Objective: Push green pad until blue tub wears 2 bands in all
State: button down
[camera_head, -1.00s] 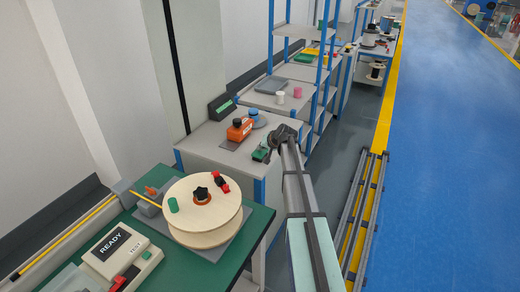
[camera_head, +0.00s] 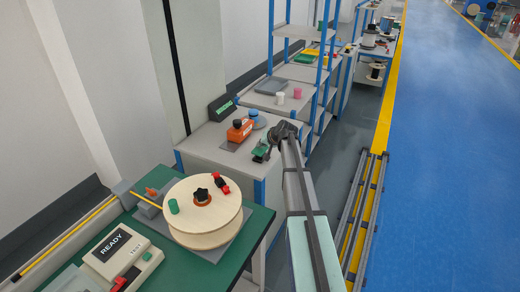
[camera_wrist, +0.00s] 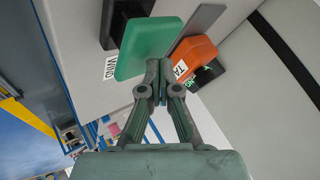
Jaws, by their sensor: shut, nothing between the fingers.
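The green pad (camera_head: 261,152) is on a dark base at the front right of the grey-topped cabinet. It shows large in the wrist view (camera_wrist: 145,42), beside a label partly reading "WIND". My gripper (camera_wrist: 159,68) is shut and empty, its fingertips at the pad's edge; whether they touch it I cannot tell. In the head view my gripper (camera_head: 270,146) is over the pad's right side and partly hides it. The blue tub (camera_head: 258,122) stands behind the orange unit; it is too small to tell any bands on it.
An orange unit with a black knob (camera_head: 240,130) stands left of the pad, also in the wrist view (camera_wrist: 194,54). A dark display with green marks (camera_head: 222,108) is behind it. A large cream spool (camera_head: 200,225) and a READY box (camera_head: 118,255) are on the green bench in front.

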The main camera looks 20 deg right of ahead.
jog(key=shift+r, duration=0.55)
jog(key=shift+r+p, duration=1)
jog(key=shift+r, duration=1.45)
jog(key=shift+f, duration=0.1)
